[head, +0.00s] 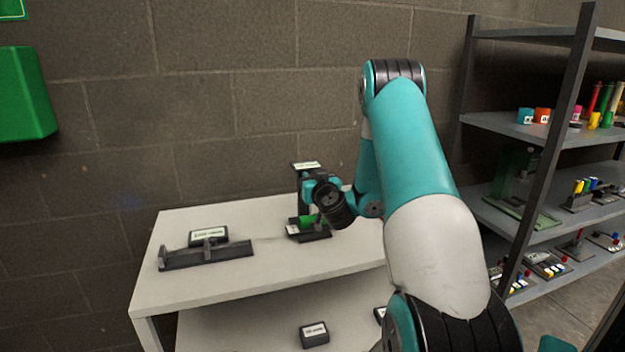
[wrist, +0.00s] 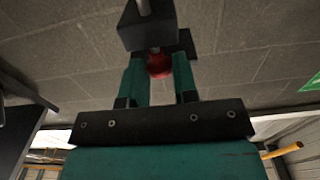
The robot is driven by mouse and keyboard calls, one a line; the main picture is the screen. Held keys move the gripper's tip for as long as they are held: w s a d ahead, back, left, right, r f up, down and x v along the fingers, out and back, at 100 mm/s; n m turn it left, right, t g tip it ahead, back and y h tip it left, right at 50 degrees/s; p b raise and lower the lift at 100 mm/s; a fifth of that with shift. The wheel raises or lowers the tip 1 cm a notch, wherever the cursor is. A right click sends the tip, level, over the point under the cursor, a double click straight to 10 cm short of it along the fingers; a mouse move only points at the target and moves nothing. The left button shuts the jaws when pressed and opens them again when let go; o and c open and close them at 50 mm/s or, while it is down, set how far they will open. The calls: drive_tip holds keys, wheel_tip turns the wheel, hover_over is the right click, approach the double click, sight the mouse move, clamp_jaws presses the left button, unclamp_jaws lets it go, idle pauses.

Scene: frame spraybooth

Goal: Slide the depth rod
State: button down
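In the wrist view, a red ball knob (wrist: 159,66) sits between the two teal fingers of my gripper (wrist: 158,72). It nearly fills the gap, and I cannot tell whether both fingers press on it. A dark block (wrist: 147,27) with a pale grey rod (wrist: 144,7) through it is just beyond the fingertips. In the head view, a dark upright fixture with a label on top (head: 306,166) and a green part (head: 307,222) stands on the bench. My wrist is in front of it and hides the knob and fingertips.
The white bench (head: 280,262) carries a long dark rail fixture (head: 206,257) and a labelled block (head: 208,235) at left. Its middle is clear. A dark shelf rack (head: 508,122) with coloured parts stands at right. A block wall is close behind the bench.

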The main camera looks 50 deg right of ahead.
drive_tip(key=shift+r+p, duration=1.75)
drive_tip(key=shift+r, duration=0.4)
drive_tip(key=shift+d+r, duration=0.1)
drive_tip(key=c, duration=0.9)
unclamp_jaws()
